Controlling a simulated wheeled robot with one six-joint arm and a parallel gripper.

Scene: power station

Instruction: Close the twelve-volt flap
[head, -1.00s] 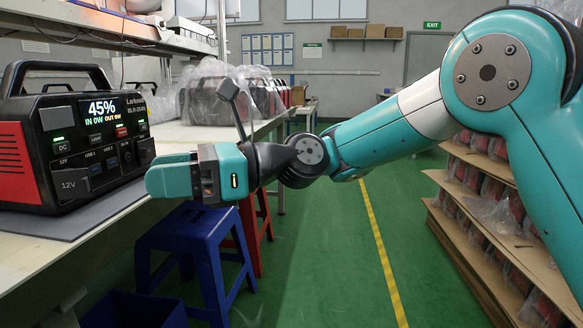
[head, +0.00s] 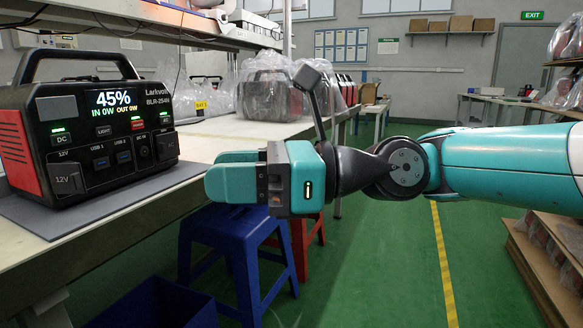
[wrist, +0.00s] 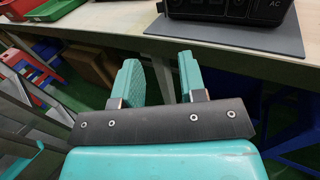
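The power station (head: 100,135), black with red sides and a lit display, stands on a grey mat at the left of the head view. The twelve-volt flap (head: 68,180), a dark square marked 12V, is low on the left of its front. I cannot tell whether it sits flush. My gripper (head: 232,170) is right of the station, over the bench's front edge, clear of the flap. Its fingers are apart and empty in the wrist view (wrist: 158,80), pointing toward the bench. Only the station's lower front (wrist: 235,10) shows there; the flap cannot be made out.
The grey mat (head: 110,205) lies on the pale bench (head: 25,245). A shelf (head: 150,20) overhangs the bench. Blue (head: 235,240) and red (head: 310,235) stools and a blue bin (head: 155,305) are below my gripper. Plastic-wrapped units (head: 275,95) stand farther back. Green floor (head: 385,260) is open at right.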

